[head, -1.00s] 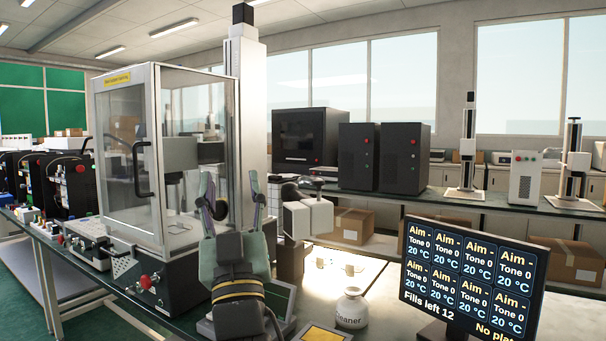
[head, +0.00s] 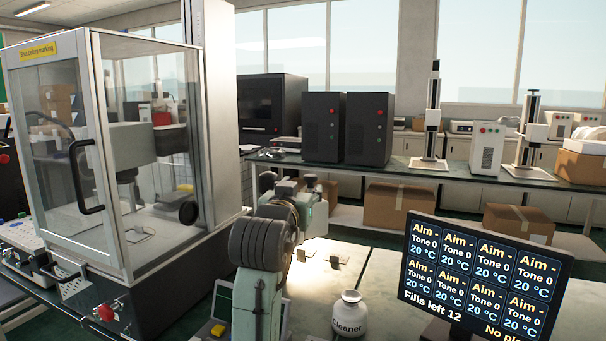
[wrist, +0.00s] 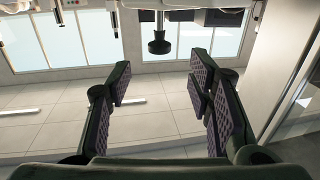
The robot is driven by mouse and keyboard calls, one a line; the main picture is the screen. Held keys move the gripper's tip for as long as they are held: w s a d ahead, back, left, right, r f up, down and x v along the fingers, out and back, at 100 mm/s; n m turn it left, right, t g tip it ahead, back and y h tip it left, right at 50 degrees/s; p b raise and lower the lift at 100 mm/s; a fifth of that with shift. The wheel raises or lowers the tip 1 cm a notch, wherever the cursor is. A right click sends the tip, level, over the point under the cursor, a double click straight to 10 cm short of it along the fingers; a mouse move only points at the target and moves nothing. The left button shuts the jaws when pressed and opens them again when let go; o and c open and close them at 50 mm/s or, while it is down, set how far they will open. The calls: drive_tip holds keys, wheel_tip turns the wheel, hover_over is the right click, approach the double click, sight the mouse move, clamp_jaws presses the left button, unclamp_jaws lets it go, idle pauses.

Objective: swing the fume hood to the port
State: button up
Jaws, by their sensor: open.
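A tall glass-walled cabinet (head: 110,150) with a yellow label and a black door handle stands at the left in the head view. Its door looks shut. A round black disc (head: 188,212) shows at its right side. I cannot tell which part is the fume hood or where the port is. My gripper (head: 268,182) is raised right of the cabinet, apart from it, and partly hidden by my arm. In the wrist view my gripper (wrist: 160,105) is open, with nothing between its fingers. A black flared piece (wrist: 158,42) shows beyond the fingertips; I cannot tell what it is.
A monitor (head: 480,275) stands at the front right, with a white Cleaner bottle (head: 348,315) left of it. Dark cabinets (head: 368,128) and white instruments (head: 487,148) stand on the back bench. Cardboard boxes (head: 398,205) sit below it. The bright bench top between is mostly clear.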

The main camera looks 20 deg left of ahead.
sight(309, 180)
drive_tip(key=w+p, duration=0.1)
drive_tip(key=w, duration=0.2)
drive_tip(key=w+a+p, duration=0.1)
drive_tip(key=w, duration=0.2)
drive_tip(key=w+p, duration=0.1)
drive_tip(key=w, duration=0.3)
drive_tip(key=shift+a, duration=0.15)
clamp_jaws()
idle(0.5)
